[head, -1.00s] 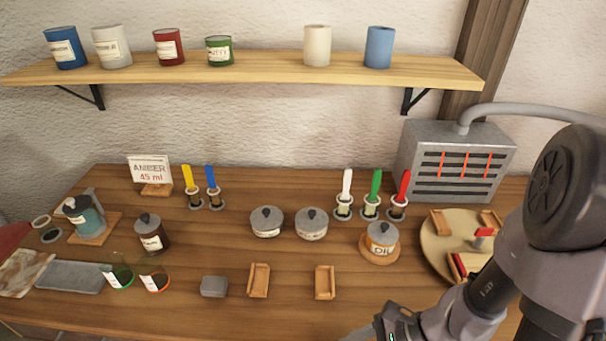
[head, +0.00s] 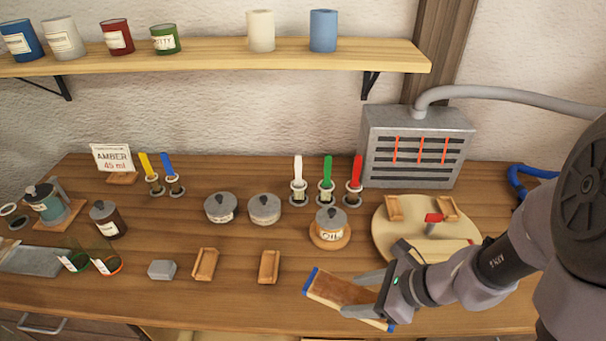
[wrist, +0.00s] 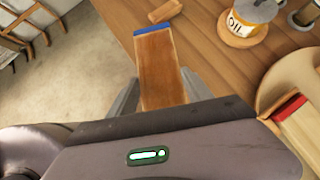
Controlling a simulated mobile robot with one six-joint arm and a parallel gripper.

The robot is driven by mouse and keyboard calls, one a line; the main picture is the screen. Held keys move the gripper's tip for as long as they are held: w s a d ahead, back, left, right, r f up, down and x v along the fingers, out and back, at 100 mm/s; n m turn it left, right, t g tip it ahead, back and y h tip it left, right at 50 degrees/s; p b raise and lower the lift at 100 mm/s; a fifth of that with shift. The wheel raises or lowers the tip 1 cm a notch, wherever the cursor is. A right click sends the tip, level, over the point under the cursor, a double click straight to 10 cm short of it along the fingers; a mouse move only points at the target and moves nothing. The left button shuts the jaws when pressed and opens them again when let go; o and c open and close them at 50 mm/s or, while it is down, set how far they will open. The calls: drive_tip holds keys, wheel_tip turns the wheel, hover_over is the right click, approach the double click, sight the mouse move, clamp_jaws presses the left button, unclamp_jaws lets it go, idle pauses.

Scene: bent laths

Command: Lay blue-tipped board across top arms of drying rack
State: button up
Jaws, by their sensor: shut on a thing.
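The blue-tipped board (head: 328,289) is a flat wooden lath with a blue band at each end. My gripper (head: 353,296) is shut on it, one finger along each long side, near the front edge of the bench in the head view. In the wrist view the board (wrist: 162,66) points away from my gripper (wrist: 157,96), its blue end (wrist: 153,28) farthest off. A dark-framed rack with several arms (wrist: 22,30), which looks like the drying rack, shows partly at the wrist view's top left. It is not in the head view.
A grey vented box (head: 415,145) stands behind. Open floor (wrist: 75,75) lies between bench and rack in the wrist view.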

drive_tip(key=w+d+r+m+t+h+b, duration=0.1)
drive_tip(key=w+r+m+t+h, duration=0.1)
drive_tip(key=w+r+m, duration=0.2)
drive_tip(key=w+d+r+m+t+h+b, duration=0.1)
drive_tip(key=w+r+m+t+h, duration=0.1)
drive_tip(key=w, duration=0.7)
wheel_tip(320, 180, up, 2)
drive_tip(key=m+h, duration=0.1)
drive_tip(key=m, duration=0.2)
drive_tip(key=shift+w+d+r, duration=0.15)
drive_tip(key=shift+w+d, duration=0.1)
drive_tip(key=shift+d, duration=0.1)
